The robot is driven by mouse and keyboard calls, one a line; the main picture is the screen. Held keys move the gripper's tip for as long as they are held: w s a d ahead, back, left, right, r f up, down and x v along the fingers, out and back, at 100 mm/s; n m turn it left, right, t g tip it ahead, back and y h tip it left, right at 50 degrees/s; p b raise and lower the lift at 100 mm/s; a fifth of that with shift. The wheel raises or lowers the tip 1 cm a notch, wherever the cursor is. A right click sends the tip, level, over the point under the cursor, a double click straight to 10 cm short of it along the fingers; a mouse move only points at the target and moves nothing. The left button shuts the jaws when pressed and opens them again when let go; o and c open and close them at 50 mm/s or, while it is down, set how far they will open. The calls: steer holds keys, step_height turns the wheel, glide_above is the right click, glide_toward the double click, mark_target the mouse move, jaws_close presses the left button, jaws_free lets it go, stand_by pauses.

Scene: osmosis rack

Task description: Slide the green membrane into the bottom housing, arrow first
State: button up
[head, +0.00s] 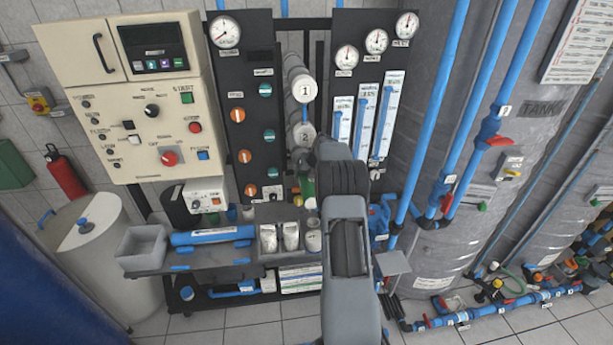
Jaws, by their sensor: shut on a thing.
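The white housing marked 1 (304,91) lies end-on at the top of the rack. The housing marked 2 (300,133) is below it, partly covered by my arm. The bottom housing is hidden or too covered to make out. A small green piece (308,187) shows just left of my arm, below housing 2. It may be the green membrane; its arrow cannot be seen. My arm reaches up to the rack and hides my gripper, so its hold on the piece cannot be seen.
A grey bench (190,257) holds a blue cylinder (213,236), a grey bin (142,246) and several jars (290,236). A panel with dials (250,130) is left of the housings. Flow meters (365,120) and blue pipes (437,110) stand close on the right.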

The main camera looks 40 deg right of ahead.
steer(key=shift+w+r, duration=0.1)
steer(key=o, duration=1.1)
steer(key=b+v, duration=0.3)
steer(key=v, duration=1)
steer(key=shift+s+r, duration=0.25)
steer(key=shift+r, duration=0.1)
